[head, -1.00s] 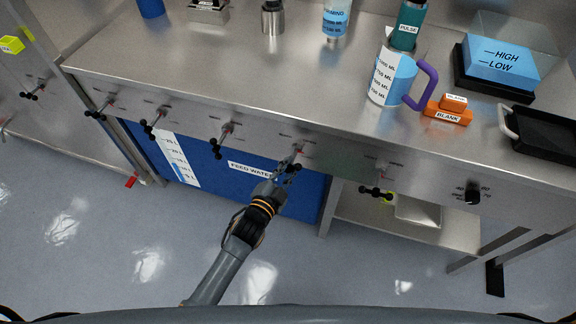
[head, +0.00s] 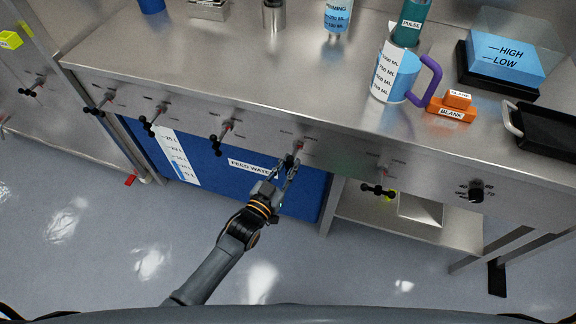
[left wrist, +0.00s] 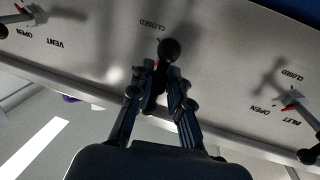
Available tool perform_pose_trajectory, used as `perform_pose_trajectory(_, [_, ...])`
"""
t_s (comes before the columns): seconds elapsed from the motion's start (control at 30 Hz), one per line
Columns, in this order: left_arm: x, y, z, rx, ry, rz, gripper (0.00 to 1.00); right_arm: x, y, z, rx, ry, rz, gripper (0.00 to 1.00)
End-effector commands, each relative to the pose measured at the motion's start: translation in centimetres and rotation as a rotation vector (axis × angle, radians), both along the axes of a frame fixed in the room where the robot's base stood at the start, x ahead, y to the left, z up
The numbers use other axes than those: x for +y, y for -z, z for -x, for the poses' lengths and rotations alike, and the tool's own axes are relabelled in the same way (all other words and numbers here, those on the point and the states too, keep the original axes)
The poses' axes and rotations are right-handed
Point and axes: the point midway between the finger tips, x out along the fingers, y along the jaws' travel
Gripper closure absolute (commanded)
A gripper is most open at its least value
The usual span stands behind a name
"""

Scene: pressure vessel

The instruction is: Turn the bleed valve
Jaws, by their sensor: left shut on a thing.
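My left gripper (head: 288,165) reaches up to a valve on the front panel of the steel bench, above the blue feed water tank. Its fingers are shut on the valve's dark handle (left wrist: 168,50), and a round black knob shows at the fingertips in the left wrist view. A small red mark sits beside the handle, and the word CLOSED is printed on the panel near it. The name of this valve is hidden or too small to read, so I cannot confirm it is the bleed valve. My right gripper is not in view.
Other valve handles (head: 221,140) line the panel to the left, and one (head: 378,190) is to the right. The blue feed water tank (head: 240,185) stands under the bench. A measuring jug (head: 391,85), orange blocks (head: 451,108) and a black tray (head: 545,135) are on the bench top.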

Motion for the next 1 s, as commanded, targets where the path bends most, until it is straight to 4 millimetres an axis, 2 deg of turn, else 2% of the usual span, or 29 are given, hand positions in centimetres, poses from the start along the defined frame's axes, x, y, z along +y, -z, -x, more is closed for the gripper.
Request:
perform_pose_trajectory(0.03, [-0.36, 0.92, 0.61, 0.022, 0.009, 0.006, 1.00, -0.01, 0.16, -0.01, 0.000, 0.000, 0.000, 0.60])
perform_pose_trajectory(0.67, [-0.43, 0.80, 0.61, 0.035, 0.009, 0.049, 1.00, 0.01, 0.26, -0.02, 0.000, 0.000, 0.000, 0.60])
perform_pose_trajectory(0.7, [-0.43, 0.79, 0.61, 0.035, 0.009, 0.049, 0.77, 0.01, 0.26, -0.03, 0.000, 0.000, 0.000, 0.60])
perform_pose_trajectory(0.77, [-0.42, 0.72, 0.57, 0.033, 0.008, 0.050, 0.65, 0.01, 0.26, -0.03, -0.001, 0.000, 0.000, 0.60])
perform_pose_trajectory(1.0, [-0.26, 0.34, 0.31, 0.025, 0.006, 0.053, 0.65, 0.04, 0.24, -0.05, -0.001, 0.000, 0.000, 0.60])
